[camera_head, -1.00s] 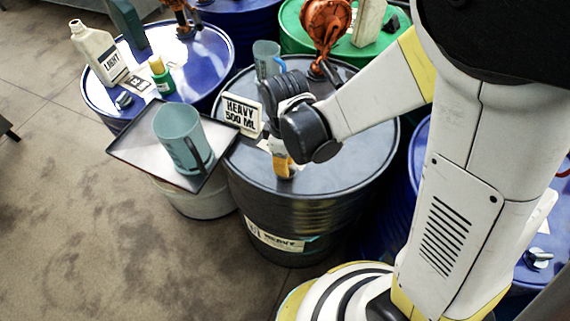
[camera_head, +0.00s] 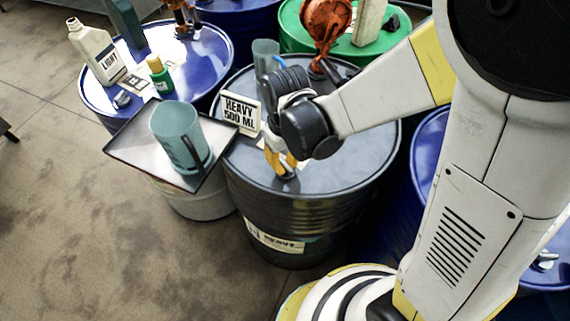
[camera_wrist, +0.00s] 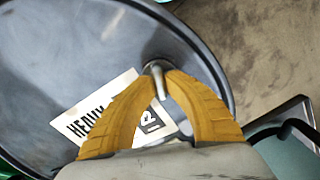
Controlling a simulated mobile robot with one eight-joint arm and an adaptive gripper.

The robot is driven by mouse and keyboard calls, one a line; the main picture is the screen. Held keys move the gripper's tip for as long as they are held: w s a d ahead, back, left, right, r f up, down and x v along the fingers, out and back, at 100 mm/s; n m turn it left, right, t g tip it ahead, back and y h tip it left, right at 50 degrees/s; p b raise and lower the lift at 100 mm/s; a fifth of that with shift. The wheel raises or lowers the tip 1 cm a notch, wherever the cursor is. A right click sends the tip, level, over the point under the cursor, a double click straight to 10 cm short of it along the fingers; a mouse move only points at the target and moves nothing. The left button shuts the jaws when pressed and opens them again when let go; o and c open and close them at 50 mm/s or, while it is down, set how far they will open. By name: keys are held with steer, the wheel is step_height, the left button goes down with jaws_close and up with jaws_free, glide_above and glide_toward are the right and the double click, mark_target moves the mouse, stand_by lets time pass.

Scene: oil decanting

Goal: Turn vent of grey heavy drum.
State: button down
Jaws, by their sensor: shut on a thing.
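The grey heavy drum (camera_head: 300,218) stands in the middle of the head view, upright, with a "HEAVY" label on its side. Its lid also fills much of the wrist view (camera_wrist: 60,60). My gripper (camera_head: 284,172) points down at the near part of the lid. In the wrist view its yellow fingers (camera_wrist: 160,72) close around the small metal vent (camera_wrist: 158,80), shut on it. The vent's handle shows between the fingertips; its base is partly hidden. In the head view the vent is mostly hidden by the fingers.
A "HEAVY 500 ML" sign (camera_head: 240,112) stands on the lid. A teal jug (camera_head: 180,135) sits on a dark tray (camera_head: 125,150) left of the drum. An orange pump (camera_head: 325,25) rises behind. Blue drums stand on both sides. Floor is free at front left.

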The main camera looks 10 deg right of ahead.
mark_target(287, 163)
steer(key=m, duration=0.5)
steer(key=shift+d+m+b, duration=0.1)
steer(key=shift+m+b, duration=0.2)
steer(key=shift+b, duration=0.05)
steer(key=shift+d+m, duration=0.1)
steer(key=shift+m, duration=2.1)
steer(key=c, duration=1.4)
jaws_free()
steer(key=shift+r, duration=0.1)
step_height(287, 163, up, 12)
steer(key=shift+f, duration=0.1)
steer(key=shift+d, duration=0.1)
